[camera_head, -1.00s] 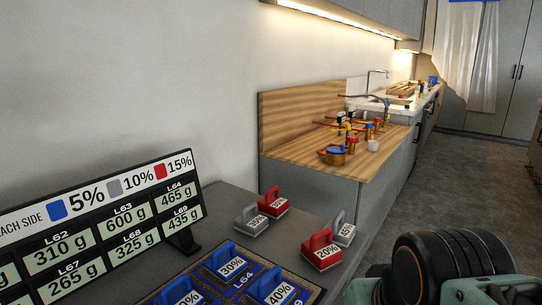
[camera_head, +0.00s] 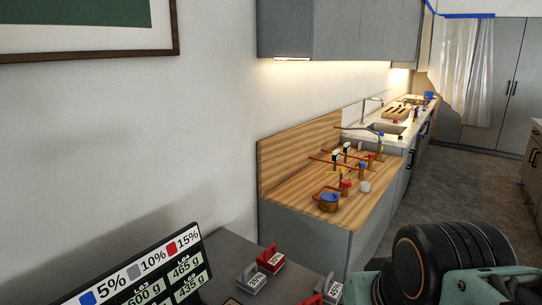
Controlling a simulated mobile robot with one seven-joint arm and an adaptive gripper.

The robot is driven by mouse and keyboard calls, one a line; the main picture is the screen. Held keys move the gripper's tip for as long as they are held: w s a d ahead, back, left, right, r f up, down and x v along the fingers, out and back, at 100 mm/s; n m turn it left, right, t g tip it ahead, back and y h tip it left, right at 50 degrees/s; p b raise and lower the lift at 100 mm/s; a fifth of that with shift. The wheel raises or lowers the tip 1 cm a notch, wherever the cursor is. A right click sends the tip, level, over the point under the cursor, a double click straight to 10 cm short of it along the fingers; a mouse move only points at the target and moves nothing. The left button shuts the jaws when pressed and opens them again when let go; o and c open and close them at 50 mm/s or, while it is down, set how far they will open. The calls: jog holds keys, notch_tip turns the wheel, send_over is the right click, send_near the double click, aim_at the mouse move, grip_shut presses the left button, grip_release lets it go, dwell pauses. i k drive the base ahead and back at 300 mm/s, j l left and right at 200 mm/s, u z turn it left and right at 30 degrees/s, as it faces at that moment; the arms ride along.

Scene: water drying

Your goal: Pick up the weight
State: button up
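Several small handled weights stand on the dark grey table (camera_head: 222,262) at the bottom of the view. A red weight (camera_head: 270,260) and a grey weight (camera_head: 251,279) stand side by side. Another grey weight (camera_head: 330,289) is to their right, and a red weight (camera_head: 312,300) is partly cut off by the bottom edge. Their labels are too small to read surely. Which weight the task means cannot be told. Part of my arm shows at the lower right, but my gripper is out of view.
A sign (camera_head: 140,277) with percentages and gram values stands on the table at lower left. Behind is a wooden counter (camera_head: 300,205) with small colored items and a pot (camera_head: 327,201). A sink counter runs further back. Open floor (camera_head: 440,190) lies to the right.

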aim_at(331, 290)
jog(key=i+l+u, duration=0.3)
jog(key=i+l, duration=0.15)
jog(key=l, duration=0.2)
jog(key=i+l, duration=0.2)
jog(key=l, duration=0.15)
jog(key=u, duration=0.2)
jog(key=k+l, duration=0.05)
